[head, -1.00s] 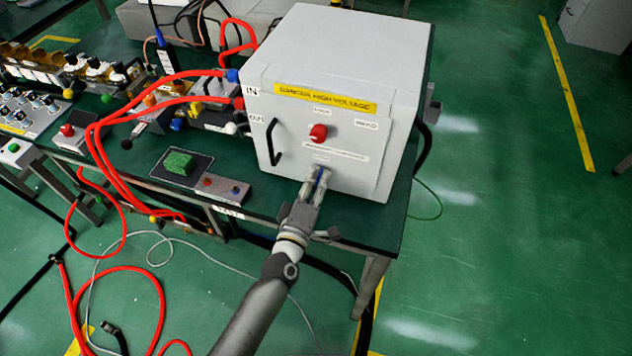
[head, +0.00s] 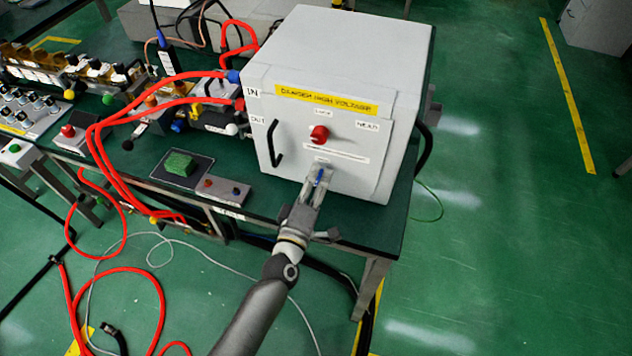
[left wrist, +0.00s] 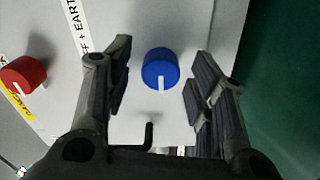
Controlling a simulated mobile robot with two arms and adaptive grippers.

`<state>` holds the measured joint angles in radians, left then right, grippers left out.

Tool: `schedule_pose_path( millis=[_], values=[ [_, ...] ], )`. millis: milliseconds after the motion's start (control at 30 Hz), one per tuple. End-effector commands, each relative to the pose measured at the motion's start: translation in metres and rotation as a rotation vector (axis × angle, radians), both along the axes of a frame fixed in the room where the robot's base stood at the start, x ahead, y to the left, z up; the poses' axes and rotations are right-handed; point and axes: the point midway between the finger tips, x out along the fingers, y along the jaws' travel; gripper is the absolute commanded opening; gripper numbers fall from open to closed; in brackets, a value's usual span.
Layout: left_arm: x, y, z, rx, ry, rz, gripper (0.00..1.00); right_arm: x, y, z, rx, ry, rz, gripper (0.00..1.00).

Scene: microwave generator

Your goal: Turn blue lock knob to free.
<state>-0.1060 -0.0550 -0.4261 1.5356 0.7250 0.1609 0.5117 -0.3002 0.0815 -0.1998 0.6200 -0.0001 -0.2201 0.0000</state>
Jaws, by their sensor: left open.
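The blue lock knob (head: 319,178) is on the lower front of the white cabinet (head: 350,60). In the left wrist view the blue knob (left wrist: 161,70) is round, with a white mark pointing toward the bottom of the picture. My left gripper (head: 318,180) is open at the cabinet front. Its two fingers (left wrist: 160,85) stand on either side of the knob, with a gap visible on both sides. In the head view the fingers partly hide the knob. My right gripper is not in view.
A red knob (head: 319,134) sits above the blue one, and it also shows in the left wrist view (left wrist: 22,75). A black handle (head: 273,143) is on the panel's left. Red cables (head: 95,160) run at the left.

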Motion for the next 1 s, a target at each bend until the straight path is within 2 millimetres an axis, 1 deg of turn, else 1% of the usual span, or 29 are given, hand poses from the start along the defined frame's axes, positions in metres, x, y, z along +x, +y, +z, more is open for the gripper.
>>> schedule_pose_path(
  millis=[167, 267, 367, 600, 700, 833, 1000],
  values=[
    [-0.004, 0.001, -0.001, 0.002, 0.002, 0.0, 0.51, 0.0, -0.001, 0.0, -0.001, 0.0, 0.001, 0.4],
    [-0.014, 0.004, -0.002, 0.001, 0.003, 0.0, 0.51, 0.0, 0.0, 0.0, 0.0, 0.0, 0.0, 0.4],
    [-0.03, 0.009, -0.002, 0.002, 0.003, 0.0, 0.51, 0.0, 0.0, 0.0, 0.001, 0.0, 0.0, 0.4],
    [-0.075, 0.024, -0.002, 0.003, 0.003, -0.001, 0.51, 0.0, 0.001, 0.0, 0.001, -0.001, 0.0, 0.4],
    [-0.091, 0.029, -0.001, 0.002, 0.003, -0.002, 0.51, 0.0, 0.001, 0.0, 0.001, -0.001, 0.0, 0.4],
    [-0.106, 0.034, -0.001, 0.002, 0.002, 0.0, 0.51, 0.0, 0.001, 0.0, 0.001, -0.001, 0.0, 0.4],
    [-0.114, 0.037, 0.0, 0.0, 0.0, 0.0, 0.51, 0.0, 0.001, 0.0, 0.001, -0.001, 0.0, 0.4]
  ],
)
